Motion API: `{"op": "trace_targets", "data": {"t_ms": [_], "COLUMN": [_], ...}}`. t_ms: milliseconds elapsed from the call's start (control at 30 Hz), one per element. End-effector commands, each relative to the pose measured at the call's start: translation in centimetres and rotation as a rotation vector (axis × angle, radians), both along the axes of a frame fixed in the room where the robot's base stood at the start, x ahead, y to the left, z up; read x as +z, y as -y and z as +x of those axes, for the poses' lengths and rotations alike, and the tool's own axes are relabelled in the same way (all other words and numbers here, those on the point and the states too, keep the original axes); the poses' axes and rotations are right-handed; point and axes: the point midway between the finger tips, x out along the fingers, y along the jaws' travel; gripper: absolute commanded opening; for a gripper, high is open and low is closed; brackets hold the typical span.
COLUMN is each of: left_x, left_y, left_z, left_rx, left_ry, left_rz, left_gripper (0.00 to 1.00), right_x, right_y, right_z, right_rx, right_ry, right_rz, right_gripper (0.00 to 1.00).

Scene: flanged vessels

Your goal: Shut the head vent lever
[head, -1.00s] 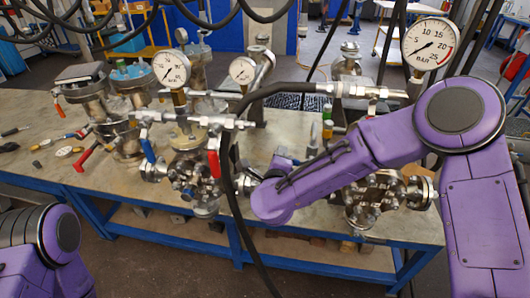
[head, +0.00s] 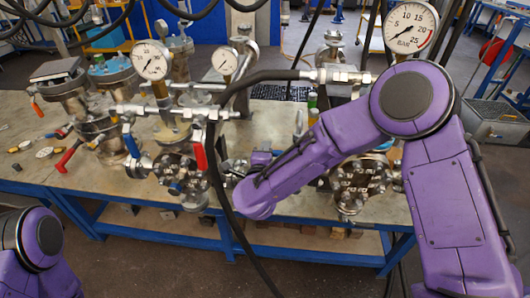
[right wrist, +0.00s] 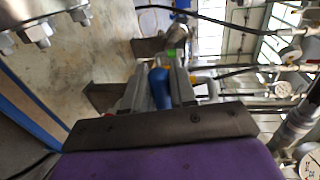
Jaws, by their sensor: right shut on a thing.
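My right gripper (right wrist: 160,78) is shut on a blue lever handle (right wrist: 160,88) in the right wrist view, with a finger on either side. A green piece (right wrist: 173,54) and metal fittings sit just beyond it. In the head view my right forearm reaches across the right vessel (head: 358,184) and hides most of the gripper. Other levers show on the vessels to the left: a red one (head: 199,147), a blue one (head: 131,143) and a red one (head: 68,157). No label shows which is the head vent lever. My left gripper is out of view.
The vessels stand on a metal workbench (head: 35,172) with a blue frame. Dial gauges (head: 151,60) (head: 411,28) rise above them. A black hose (head: 222,170) loops down in front of the bench. Small parts lie on the bench's left end.

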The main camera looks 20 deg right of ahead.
Motion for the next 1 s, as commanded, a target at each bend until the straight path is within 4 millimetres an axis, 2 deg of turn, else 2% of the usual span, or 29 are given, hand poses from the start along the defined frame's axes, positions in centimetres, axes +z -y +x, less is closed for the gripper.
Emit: {"op": "trace_targets", "data": {"t_ms": [33,67,100,467,800,1000], "left_x": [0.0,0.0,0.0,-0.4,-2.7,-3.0], "left_y": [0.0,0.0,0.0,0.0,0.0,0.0], "left_z": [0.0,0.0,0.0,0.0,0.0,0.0], "left_rx": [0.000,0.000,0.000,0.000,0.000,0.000], "left_ry": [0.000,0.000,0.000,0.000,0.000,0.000], "left_rz": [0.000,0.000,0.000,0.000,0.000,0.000], "left_gripper": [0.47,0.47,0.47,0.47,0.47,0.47], "right_x": [-0.2,-0.2,-0.2,-0.1,1.2,1.8], "right_y": [0.0,0.0,0.0,-0.3,-3.5,-4.4], "right_z": [-0.1,-0.1,-0.1,-0.6,-7.2,-9.2], "right_rx": [-0.001,-0.001,-0.001,0.002,0.003,0.001], "right_ry": [-0.005,-0.005,-0.005,-0.002,-0.001,-0.003], "right_rz": [0.000,0.000,0.000,0.001,0.000,0.000], "right_gripper": [0.00,0.32,0.44,0.44,0.44,0.44]}}
